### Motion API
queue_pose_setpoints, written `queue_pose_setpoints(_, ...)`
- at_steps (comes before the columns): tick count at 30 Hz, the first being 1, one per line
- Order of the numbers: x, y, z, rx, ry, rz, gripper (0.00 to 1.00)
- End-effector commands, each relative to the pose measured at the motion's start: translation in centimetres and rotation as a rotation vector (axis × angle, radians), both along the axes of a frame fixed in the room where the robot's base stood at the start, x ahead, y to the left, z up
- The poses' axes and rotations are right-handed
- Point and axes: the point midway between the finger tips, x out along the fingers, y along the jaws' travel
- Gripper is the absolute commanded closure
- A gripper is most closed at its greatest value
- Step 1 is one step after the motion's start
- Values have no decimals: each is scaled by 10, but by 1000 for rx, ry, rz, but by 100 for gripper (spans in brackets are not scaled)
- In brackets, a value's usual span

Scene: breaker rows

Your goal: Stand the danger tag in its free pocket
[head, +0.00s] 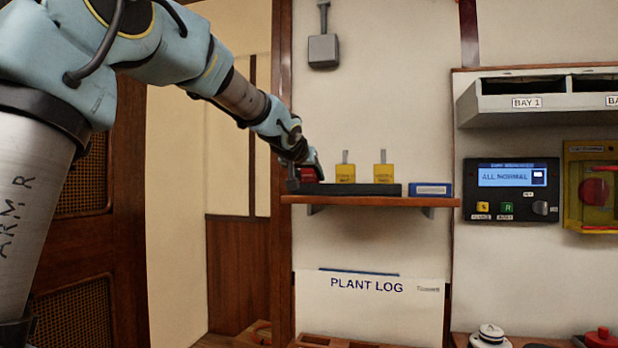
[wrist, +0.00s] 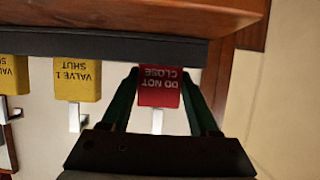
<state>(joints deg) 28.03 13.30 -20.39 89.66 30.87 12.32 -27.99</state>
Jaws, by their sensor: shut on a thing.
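The danger tag (wrist: 160,86) is red, reads "DO NOT CLOSE" and has a pale stem. My gripper (wrist: 160,75) is shut on it, one finger on each side. The tag also shows in the head view (head: 308,174), at the left end of the dark rack (head: 362,189), with my gripper (head: 314,163) over it. In the wrist view the tag's lettered end meets the rack's edge (wrist: 100,46). I cannot tell whether it sits inside a pocket, since the pocket there is hidden.
Two yellow valve tags stand in the rack to the right, the nearer (head: 345,173) and the farther (head: 383,173). The nearer reads "VALVE 1 SHUT" in the wrist view (wrist: 78,80). A blue box (head: 430,190) lies at the right end of the wooden shelf (head: 440,202).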

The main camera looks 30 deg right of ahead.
Motion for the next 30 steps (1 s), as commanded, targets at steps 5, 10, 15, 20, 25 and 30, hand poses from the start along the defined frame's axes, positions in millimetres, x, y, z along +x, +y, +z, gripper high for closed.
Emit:
queue_pose_setpoints(5, 0, 0, 0, -1, -1, 0, 93)
queue_pose_setpoints(10, 0, 0, -2, -1, -1, 0, 36)
queue_pose_setpoints(15, 0, 0, -1, 0, 0, 0, 17)
queue_pose_setpoints(20, 0, 0, -1, 0, 0, 0, 8)
queue_pose_setpoints(25, 0, 0, -1, 0, 0, 0, 8)
queue_pose_setpoints(30, -6, 6, 6, 0, -2, 1, 8)
